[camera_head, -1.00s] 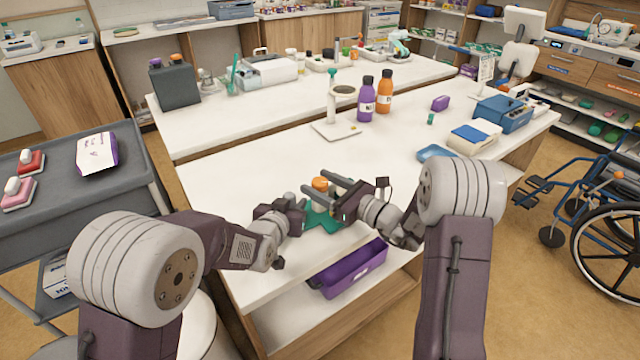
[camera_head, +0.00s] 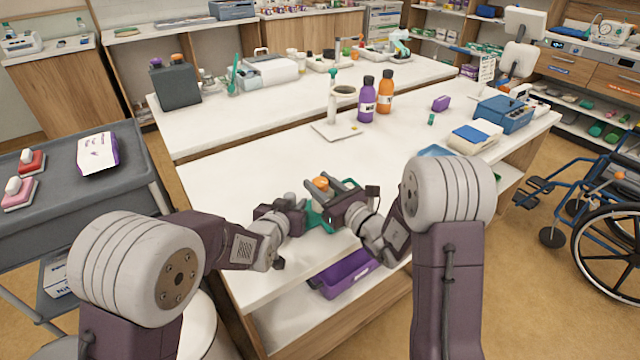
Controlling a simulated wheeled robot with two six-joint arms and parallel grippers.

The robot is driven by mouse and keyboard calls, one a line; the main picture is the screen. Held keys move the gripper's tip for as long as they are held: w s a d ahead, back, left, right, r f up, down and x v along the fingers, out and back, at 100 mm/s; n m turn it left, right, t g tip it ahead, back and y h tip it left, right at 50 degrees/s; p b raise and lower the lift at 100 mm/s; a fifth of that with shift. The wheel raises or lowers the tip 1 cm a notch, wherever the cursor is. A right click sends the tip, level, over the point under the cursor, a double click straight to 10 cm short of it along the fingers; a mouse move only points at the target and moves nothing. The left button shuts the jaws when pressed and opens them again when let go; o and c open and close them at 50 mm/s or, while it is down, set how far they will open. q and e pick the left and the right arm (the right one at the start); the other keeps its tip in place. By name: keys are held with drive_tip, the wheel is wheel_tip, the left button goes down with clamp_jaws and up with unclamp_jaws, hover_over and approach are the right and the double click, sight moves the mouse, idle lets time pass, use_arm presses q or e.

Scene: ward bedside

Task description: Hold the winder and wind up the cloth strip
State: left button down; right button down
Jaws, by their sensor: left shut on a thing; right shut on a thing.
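The winder shows as a small teal piece (camera_head: 318,220) with an orange part (camera_head: 320,183) above it, near the front edge of the white table. My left gripper (camera_head: 303,206) is shut at the left side of the teal piece. My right gripper (camera_head: 318,187) reaches in from the right, with its fingers beside the orange part, shut on what seems to be the winder's handle. The grippers hide most of the winder. I cannot make out the cloth strip apart from the teal piece.
A purple bin (camera_head: 345,275) sits on the shelf below the front edge. A stand with a flat base (camera_head: 337,130), a purple bottle (camera_head: 367,100) and an orange bottle (camera_head: 386,92) are farther back. The table (camera_head: 250,170) is clear around the grippers' far side.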

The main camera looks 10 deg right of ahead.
sight(320, 181)
drive_tip(key=c, duration=0.9)
unclamp_jaws()
wheel_tip(320, 181, up, 10)
drive_tip(key=shift+r, duration=0.1)
